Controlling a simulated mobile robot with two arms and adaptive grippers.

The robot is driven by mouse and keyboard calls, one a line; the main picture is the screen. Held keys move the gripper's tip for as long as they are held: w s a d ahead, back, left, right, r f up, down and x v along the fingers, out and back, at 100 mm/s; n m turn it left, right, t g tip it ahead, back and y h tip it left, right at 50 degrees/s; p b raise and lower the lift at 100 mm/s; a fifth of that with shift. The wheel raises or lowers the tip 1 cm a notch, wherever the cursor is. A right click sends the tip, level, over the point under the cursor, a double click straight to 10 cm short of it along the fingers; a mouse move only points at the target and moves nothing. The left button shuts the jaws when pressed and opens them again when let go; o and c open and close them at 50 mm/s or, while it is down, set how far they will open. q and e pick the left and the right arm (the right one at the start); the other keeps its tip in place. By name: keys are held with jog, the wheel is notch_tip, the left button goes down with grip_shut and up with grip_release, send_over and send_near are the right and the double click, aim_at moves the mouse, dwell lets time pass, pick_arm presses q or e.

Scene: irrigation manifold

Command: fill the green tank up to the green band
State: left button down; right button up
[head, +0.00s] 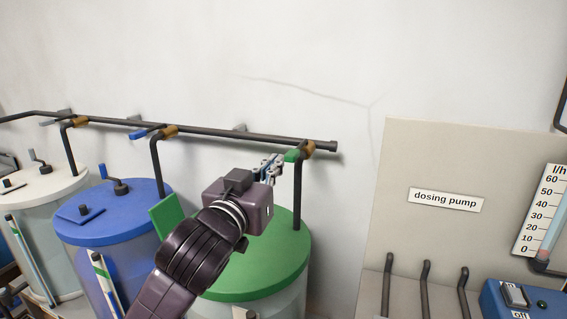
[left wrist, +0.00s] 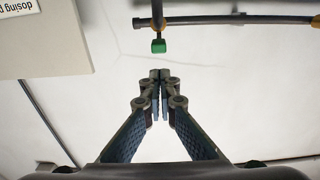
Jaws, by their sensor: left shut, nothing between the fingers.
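The green tank has a green lid (head: 262,268) and stands at the centre of the head view, partly behind my left arm. A dark pipe drops to it from a brass valve (head: 308,148) with a green handle (head: 293,155). The handle also shows in the left wrist view (left wrist: 158,46), sticking out crosswise to the pipe. My left gripper (head: 274,165) is shut and empty, just left of the handle. In the left wrist view its fingertips (left wrist: 160,74) are apart from the handle in the picture. The green tank's level and green band cannot be made out. My right gripper is out of view.
A blue tank lid (head: 115,205) and a white tank lid (head: 45,187) stand to the left, with similar valves on the wall pipe (head: 220,134). An upright green plate (head: 166,217) is beside my arm. A dosing pump panel (head: 450,160) is at right.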

pick_arm(q)
jog(key=v, duration=0.2)
jog(key=shift+s+r, duration=0.2)
jog(key=shift+s, duration=0.25)
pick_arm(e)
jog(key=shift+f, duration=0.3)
pick_arm(q)
jog(key=shift+s, duration=0.1)
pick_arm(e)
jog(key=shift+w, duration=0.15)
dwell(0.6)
